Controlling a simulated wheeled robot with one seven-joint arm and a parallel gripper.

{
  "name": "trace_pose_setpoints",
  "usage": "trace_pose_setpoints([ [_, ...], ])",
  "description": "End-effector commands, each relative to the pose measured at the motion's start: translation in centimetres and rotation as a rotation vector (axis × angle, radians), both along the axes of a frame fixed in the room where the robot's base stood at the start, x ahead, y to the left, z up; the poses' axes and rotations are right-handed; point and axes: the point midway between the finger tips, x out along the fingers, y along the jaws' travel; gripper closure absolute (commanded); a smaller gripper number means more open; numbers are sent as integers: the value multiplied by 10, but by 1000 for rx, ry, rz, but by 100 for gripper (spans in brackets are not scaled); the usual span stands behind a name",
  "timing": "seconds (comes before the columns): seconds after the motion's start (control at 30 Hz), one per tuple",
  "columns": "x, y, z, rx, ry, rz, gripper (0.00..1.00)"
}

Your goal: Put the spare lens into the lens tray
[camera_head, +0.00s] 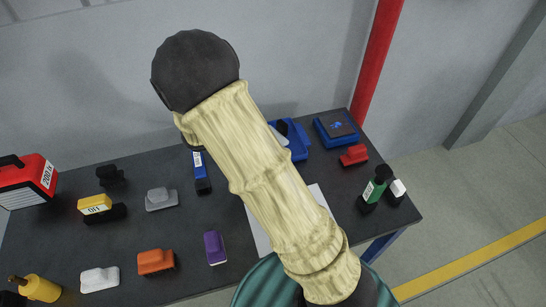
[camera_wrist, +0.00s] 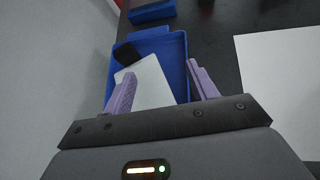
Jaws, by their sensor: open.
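The blue tray (camera_wrist: 176,45) lies under my gripper in the wrist view; part of it shows past my arm in the head view (camera_head: 299,152). A flat pale grey piece (camera_wrist: 152,84) with a black end (camera_wrist: 126,54) lies slanted inside it; it looks like the spare lens, though I cannot be sure. My gripper (camera_wrist: 160,68) is open. Its purple fingers stand apart over the tray, with the pale piece between and below them; I see no grip on it. In the head view my arm hides the gripper and much of the tray.
A white sheet (camera_head: 320,198) lies in front. Several coloured blocks and a red case (camera_head: 28,181) occupy the left. A wall is close behind.

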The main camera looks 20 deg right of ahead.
Motion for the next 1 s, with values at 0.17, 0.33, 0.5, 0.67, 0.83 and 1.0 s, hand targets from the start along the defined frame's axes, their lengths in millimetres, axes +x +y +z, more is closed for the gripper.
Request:
trace_pose_setpoints([
  [0.17,-64,-18,1,360,-138,-387,42],
  [0.33,-110,-12,10,665,-331,-772,42],
  [0.5,-138,-3,29,917,-572,-1150,42],
  [0.67,-149,-2,42,1049,-746,-1383,42],
  [0.83,-150,-3,44,1075,-788,-1438,42],
  [1.0,-150,-3,44,1073,-784,-1434,42],
])
